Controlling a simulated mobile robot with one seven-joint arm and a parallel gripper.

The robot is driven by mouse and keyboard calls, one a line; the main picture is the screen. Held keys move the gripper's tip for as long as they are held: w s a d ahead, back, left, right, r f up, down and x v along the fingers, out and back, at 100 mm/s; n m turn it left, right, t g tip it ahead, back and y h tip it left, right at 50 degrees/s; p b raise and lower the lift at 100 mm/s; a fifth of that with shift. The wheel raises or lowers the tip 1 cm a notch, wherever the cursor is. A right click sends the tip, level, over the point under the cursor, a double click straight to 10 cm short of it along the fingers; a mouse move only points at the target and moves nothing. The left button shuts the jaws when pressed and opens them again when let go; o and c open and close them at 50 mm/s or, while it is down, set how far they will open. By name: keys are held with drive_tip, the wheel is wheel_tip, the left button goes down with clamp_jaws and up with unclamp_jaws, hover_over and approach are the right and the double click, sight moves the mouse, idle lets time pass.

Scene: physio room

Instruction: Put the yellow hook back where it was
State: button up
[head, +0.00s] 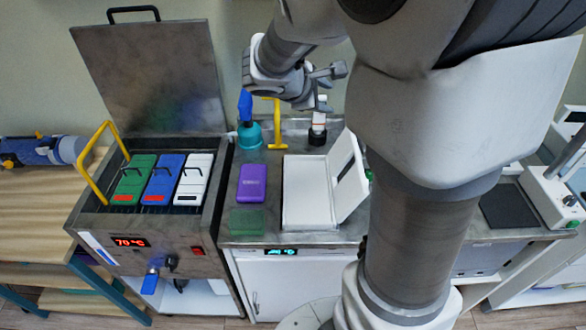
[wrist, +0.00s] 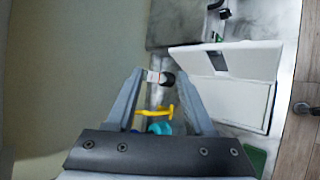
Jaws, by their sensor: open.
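A yellow hook-like piece (head: 277,126) stands upright on the grey counter, just right of a teal bottle with a blue top (head: 249,135). In the wrist view the yellow piece (wrist: 158,112) shows between my fingers, with the teal bottle (wrist: 160,128) partly hidden behind the gripper body. My gripper (head: 322,88) is open and empty, above the back of the counter and up to the right of the yellow piece. In the wrist view a small white bottle with a black base (wrist: 160,77) shows between the fingertips (wrist: 161,72), apart from them as far as I can tell.
A hot tank (head: 150,225) with raised lid (head: 150,75) holds green, blue and white packs; a bent yellow bar (head: 95,170) stands at its left. An open white case (head: 308,195) and a purple pack (head: 252,183) lie on the counter.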

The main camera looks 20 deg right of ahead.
drive_tip(key=s+a+r+m+y, duration=0.1)
drive_tip(key=s+a+m+y, duration=0.3)
drive_tip(key=s+a, duration=0.4)
drive_tip(key=s+a+r+m+y, duration=0.2)
drive_tip(key=s+a+m+y, duration=0.3)
drive_tip(key=s, duration=0.7)
drive_tip(key=a+m, duration=0.2)
drive_tip(key=a, duration=0.1)
drive_tip(key=shift+s+r+m, duration=0.15)
drive_tip(key=shift+s+m, duration=0.15)
drive_tip(key=shift+s, duration=0.1)
